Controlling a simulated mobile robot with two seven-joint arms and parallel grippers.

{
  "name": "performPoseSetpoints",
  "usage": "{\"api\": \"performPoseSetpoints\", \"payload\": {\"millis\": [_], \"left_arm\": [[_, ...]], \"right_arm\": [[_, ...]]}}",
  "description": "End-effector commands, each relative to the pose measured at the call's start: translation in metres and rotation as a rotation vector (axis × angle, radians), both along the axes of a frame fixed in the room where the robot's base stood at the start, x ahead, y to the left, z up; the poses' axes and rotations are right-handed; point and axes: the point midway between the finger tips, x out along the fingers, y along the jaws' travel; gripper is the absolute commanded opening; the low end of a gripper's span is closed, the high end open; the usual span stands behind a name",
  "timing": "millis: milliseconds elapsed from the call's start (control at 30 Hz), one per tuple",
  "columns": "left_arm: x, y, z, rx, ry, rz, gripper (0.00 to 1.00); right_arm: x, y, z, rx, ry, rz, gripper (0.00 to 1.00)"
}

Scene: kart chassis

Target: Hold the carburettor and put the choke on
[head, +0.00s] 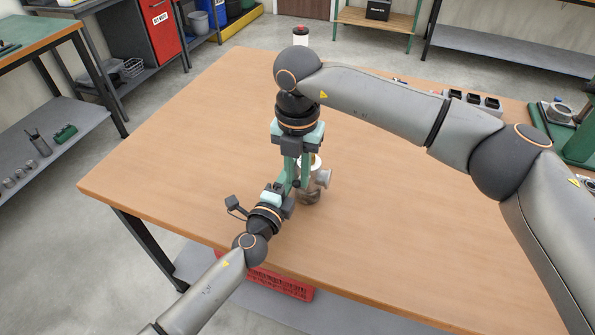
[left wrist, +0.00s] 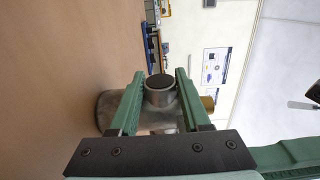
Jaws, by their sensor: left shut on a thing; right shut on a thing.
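The carburettor (head: 309,196) is a grey metal body near the front of the table, with a flared mouth on its right. In the left wrist view its rounded body (left wrist: 112,112), a short dark-ended cylinder (left wrist: 160,95) and a brass part (left wrist: 208,103) show around the fingers. My left gripper (head: 300,175) reaches in from the lower left, shut on the carburettor; its green fingers also show in the left wrist view (left wrist: 160,78). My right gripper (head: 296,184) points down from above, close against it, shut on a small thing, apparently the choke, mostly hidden. The grippers overlap, hiding contacts.
The wooden table (head: 180,165) is clear to the left. Black parts (head: 473,100) stand in a row at its back right, near a green stand (head: 578,145). A white bottle-like thing (head: 300,36) stands at the far edge. A red crate (head: 290,288) lies below the front edge.

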Motion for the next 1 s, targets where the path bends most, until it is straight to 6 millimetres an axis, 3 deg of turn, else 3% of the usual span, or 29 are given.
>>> {"api": "performPoseSetpoints", "payload": {"millis": [833,867,1000], "left_arm": [[0.0000,0.0002,-0.0008,-0.001,0.001,0.001,0.00],[0.0001,0.0003,-0.0008,-0.001,0.001,0.001,0.00],[0.0001,0.0002,-0.0008,-0.001,0.001,0.000,0.00]], "right_arm": [[-0.0085,0.0020,-0.0071,-0.039,-0.123,0.002,0.00],[-0.0086,0.0020,-0.0073,-0.039,-0.123,0.003,0.24],[-0.0078,0.0020,-0.0063,-0.039,-0.125,0.002,0.40]]}}
